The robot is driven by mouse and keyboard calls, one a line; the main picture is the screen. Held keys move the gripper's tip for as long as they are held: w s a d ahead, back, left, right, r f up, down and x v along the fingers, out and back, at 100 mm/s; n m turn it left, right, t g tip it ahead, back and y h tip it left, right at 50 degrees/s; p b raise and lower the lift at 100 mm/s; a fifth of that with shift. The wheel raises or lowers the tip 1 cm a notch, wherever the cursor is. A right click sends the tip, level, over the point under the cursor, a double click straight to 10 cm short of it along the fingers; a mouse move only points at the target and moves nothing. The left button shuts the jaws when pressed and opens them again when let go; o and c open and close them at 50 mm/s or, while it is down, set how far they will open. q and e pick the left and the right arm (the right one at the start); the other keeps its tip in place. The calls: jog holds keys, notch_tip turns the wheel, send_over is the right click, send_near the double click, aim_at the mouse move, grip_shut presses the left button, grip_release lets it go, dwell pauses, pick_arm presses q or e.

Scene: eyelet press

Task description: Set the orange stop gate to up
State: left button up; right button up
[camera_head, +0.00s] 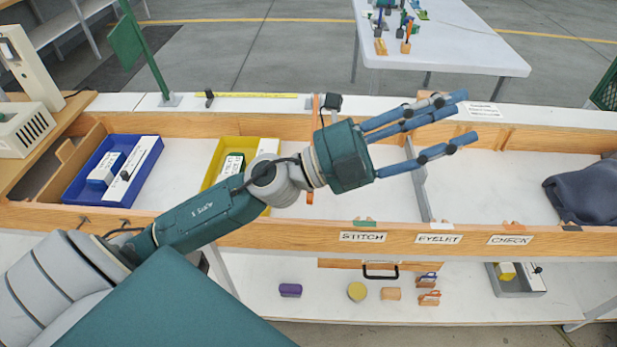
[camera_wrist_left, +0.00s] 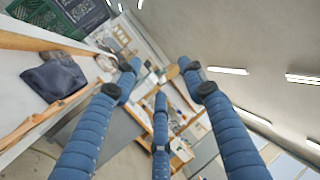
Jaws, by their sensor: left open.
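A narrow orange piece (camera_head: 316,103), likely the orange stop gate, shows at the back rail of the long wooden-sided bench, beside a small black block (camera_head: 333,101). My left gripper hides its middle, and an orange strip (camera_head: 310,198) shows below. I cannot tell whether the gate is up or down. My left gripper (camera_head: 466,117) is open and empty, its blue fingers spread and pointing right above the bench, clear of the orange piece. Its fingers also show in the left wrist view (camera_wrist_left: 160,82), with nothing between them. My right gripper is not in view.
A blue bin (camera_head: 75,190) and a yellow bin (camera_head: 228,148) stand at left in the bench. A dark blue cloth (camera_head: 588,193) lies at right. A metal divider (camera_head: 420,190) crosses the bench. The front rail carries STITCH, EYELET (camera_head: 438,239) and CHECK labels.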

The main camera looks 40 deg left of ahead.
pick_arm(q)
jog(key=s+f+m+g+y, duration=0.3)
jog(key=s+f+m+g, duration=0.1)
jog(key=f+m+g, duration=0.65)
jog(key=w+a+f+y, duration=0.1)
jog(key=a+f+y, duration=0.25)
jog(key=a, duration=0.55)
jog(key=a+f+y, duration=0.2)
jog(key=a+y, duration=0.3)
jog(key=a, duration=0.3)
jog(key=w+a+f+y, duration=0.1)
jog(key=a+f+y, duration=0.1)
jog(key=a+y, duration=0.5)
jog(key=w+f, duration=0.1)
jog(key=f, duration=0.2)
jog(key=w+f+h+p, duration=0.1)
jog(key=f, duration=0.2)
jog(key=w+f+h, duration=0.1)
jog(key=f, duration=0.2)
jog(key=shift+w+a+h+p, duration=0.2)
jog(key=shift+a+h+p, duration=0.05)
jog(key=shift+a+p, duration=0.05)
jog(key=shift+w+f, duration=0.15)
jog(key=shift+f, duration=0.3)
jog(key=shift+c, duration=0.3)
